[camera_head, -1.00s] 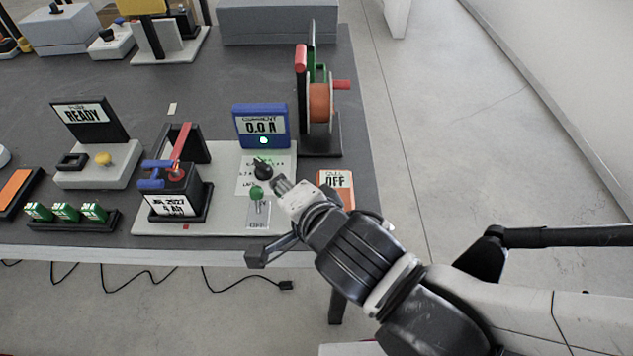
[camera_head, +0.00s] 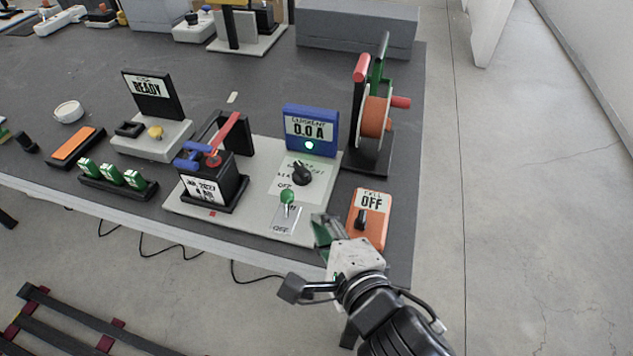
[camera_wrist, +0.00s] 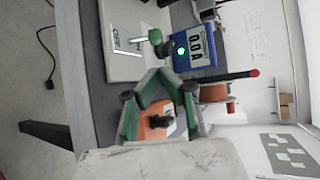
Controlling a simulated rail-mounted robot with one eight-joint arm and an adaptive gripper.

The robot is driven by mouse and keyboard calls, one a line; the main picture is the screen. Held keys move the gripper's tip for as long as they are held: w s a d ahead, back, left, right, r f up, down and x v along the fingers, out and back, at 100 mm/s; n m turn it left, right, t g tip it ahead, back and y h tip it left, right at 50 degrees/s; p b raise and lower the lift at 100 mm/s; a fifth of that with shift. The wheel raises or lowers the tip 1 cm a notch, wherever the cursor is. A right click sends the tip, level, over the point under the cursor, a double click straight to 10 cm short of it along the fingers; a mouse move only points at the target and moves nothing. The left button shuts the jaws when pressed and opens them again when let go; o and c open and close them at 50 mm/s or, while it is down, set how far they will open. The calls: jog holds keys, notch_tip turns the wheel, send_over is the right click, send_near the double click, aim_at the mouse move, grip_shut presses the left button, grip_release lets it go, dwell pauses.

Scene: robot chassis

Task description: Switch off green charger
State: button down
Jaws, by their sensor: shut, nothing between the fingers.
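The green-knobbed lever (camera_head: 287,196) stands on a small plate marked OFF at its near end, on the light grey charger board (camera_head: 240,222). Its ball shows above the plate's far part; I cannot tell which way it is thrown. Behind it are a black dial (camera_head: 301,173) and a blue display (camera_head: 311,132) reading 0.0 A with a lit green lamp. My gripper (camera_head: 323,228) is shut and empty, right of and nearer than the lever, apart from it. In the wrist view my gripper (camera_wrist: 159,94) has the green knob (camera_wrist: 155,37) beyond its fingers.
An orange box (camera_head: 368,214) with a black knob, reading OFF, stands right beside my gripper. A cable reel (camera_head: 375,118) stands behind it. A battery (camera_head: 212,186) with blue and red clamp parts sits on the board's left. The table's right edge is close.

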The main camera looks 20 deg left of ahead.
aim_at(287, 196)
jog(key=b+x, duration=0.3)
jog(key=x, duration=0.7)
jog(key=shift+d+b, duration=0.1)
jog(key=shift+b, duration=0.25)
jog(key=shift+s+r, duration=0.25)
jog(key=shift+s, duration=0.2)
dwell(0.4)
jog(key=shift+s+d, duration=0.1)
jog(key=shift+s, duration=0.05)
jog(key=shift+s+d+r, duration=0.1)
jog(key=shift+s+r, duration=0.1)
jog(key=shift+s, duration=0.35)
jog(key=shift+p, duration=0.3)
jog(key=shift+r+p, duration=0.65)
jog(key=shift+r, duration=0.15)
